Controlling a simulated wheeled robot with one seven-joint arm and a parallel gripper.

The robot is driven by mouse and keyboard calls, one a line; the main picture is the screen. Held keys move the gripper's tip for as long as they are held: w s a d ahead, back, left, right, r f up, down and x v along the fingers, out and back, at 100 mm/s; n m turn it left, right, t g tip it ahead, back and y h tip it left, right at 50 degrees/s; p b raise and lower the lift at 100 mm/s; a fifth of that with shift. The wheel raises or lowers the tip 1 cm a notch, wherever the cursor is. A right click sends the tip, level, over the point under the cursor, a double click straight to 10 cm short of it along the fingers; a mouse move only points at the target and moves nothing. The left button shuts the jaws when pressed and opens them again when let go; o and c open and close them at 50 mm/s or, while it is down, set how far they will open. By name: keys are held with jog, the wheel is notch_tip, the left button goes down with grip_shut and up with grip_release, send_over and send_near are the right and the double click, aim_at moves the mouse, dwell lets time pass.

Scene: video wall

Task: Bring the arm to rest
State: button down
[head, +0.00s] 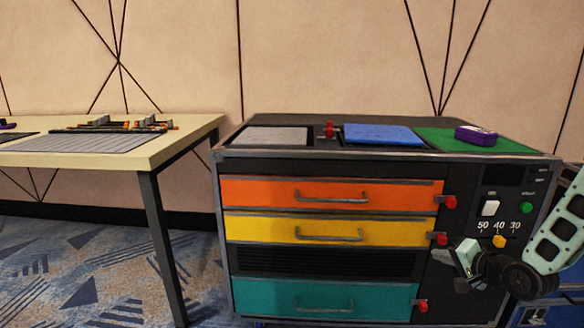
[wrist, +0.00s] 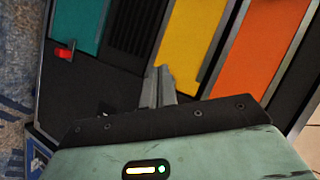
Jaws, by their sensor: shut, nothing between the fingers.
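My gripper (head: 466,262) is at the right in the head view, in front of the dark control panel on the cabinet (head: 340,163). In the wrist view my gripper's fingers (wrist: 158,86) are together, with nothing between them. My arm bends at the lower right of the head view. The gap between the fingertips and the cabinet front cannot be judged exactly.
The cabinet has orange (head: 270,193), yellow (head: 270,229) and teal (head: 270,297) drawers, all looking shut, with red latches beside them. A purple device (head: 475,135) lies on its green mat (head: 440,138). A table (head: 185,140) stands left. Carpet is open between.

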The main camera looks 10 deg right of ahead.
jog(key=s+a+r+n+g, duration=0.2)
jog(key=a+n, duration=0.1)
jog(key=a, duration=0.4)
jog(key=s+a+r+n+g, duration=0.2)
jog(key=a+n+g, duration=0.15)
jog(key=a, duration=0.45)
jog(key=s+a+r+n+g, duration=0.2)
jog(key=a+n, duration=0.2)
jog(key=a, duration=0.3)
jog(key=s+a+r+n+g+h, duration=0.1)
jog(key=s+a+r+n+g, duration=0.2)
jog(key=s, duration=0.5)
jog(key=s+a+r+n+g, duration=0.15)
jog(key=s+a, duration=0.25)
jog(key=s, duration=0.4)
jog(key=s+a+r+n+g+h, duration=0.1)
jog(key=s+a+r+n, duration=0.2)
jog(key=s, duration=0.5)
notch_tip(320, 180, up, 36)
jog(key=a+p, duration=0.1)
jog(key=p, duration=3.6)
jog(key=shift+s, duration=0.25)
